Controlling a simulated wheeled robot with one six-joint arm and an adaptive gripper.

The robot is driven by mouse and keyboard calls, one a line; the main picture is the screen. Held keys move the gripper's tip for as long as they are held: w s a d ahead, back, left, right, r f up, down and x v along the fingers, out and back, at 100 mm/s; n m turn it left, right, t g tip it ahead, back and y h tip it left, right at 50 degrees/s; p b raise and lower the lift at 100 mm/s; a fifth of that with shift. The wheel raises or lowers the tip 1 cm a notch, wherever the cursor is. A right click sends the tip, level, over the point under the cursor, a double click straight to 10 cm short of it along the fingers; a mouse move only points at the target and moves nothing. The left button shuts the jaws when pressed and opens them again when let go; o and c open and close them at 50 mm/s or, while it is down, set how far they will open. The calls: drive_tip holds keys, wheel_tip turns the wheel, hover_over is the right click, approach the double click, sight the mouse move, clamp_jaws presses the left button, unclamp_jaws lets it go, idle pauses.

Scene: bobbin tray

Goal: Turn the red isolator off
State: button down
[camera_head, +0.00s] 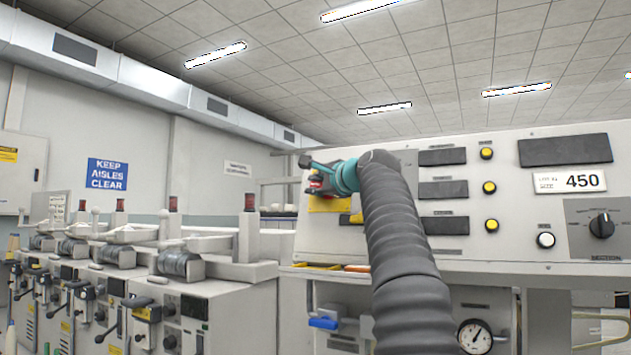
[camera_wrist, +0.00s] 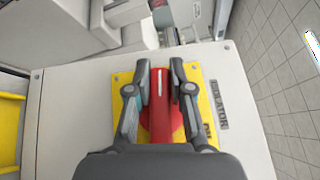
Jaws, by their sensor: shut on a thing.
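The red isolator (camera_wrist: 160,88) sits on a yellow plate (camera_wrist: 201,84) on the pale panel. Its red grip runs up and down in the wrist view, with a red round base partly hidden behind my fingers. My gripper (camera_wrist: 160,82) is shut on this red grip, one finger on each side. An "ON" mark shows at the plate's right edge, and an "ISOLATOR" label (camera_wrist: 219,105) lies beside the plate. In the head view my gripper (camera_head: 317,174) is at the panel's left end, with a little red (camera_head: 316,183) and the yellow plate (camera_head: 330,204) showing.
Right of my arm, the panel (camera_head: 470,258) carries dark windows, yellow buttons, a white button (camera_head: 545,240) and a black rotary knob (camera_head: 602,225). A gauge (camera_head: 475,336) sits below. A row of machines (camera_head: 190,290) stands at the left.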

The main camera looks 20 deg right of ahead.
idle(0.4)
drive_tip(key=c, duration=1)
unclamp_jaws()
drive_tip(key=shift+c, duration=0.2)
drive_tip(key=shift+s, duration=0.15)
drive_tip(key=s+d, duration=0.1)
drive_tip(key=s, duration=1)
drive_tip(key=shift+s+d+r, duration=0.15)
drive_tip(key=shift+s+d, duration=0.05)
drive_tip(key=shift+s, duration=0.15)
